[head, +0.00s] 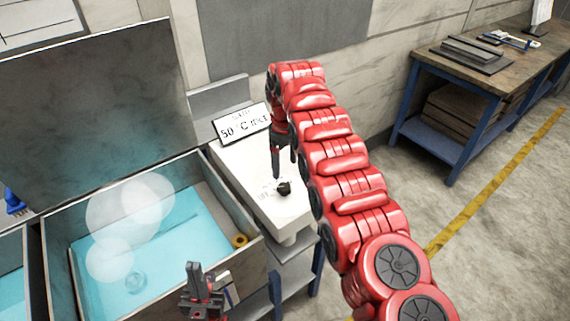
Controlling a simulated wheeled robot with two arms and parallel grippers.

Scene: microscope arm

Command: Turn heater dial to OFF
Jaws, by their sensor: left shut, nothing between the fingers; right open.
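The heater dial (284,188) is a small dark knob on top of a white panel (262,212), with faint markings beside it. My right gripper (283,166) hangs from the large red arm, pointing down just above and behind the dial. It is open; I cannot tell whether a finger touches the dial. The dial's exact setting is too small to read. My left gripper (206,289) is shut and empty, low in the view in front of the bath's right corner, well apart from the dial.
A bath (150,235) of blue water with pale steam stands left of the panel, its lid raised. A sign reading 50 °C (242,123) stands behind the dial. A workbench (480,75) is at the far right. Open floor lies between.

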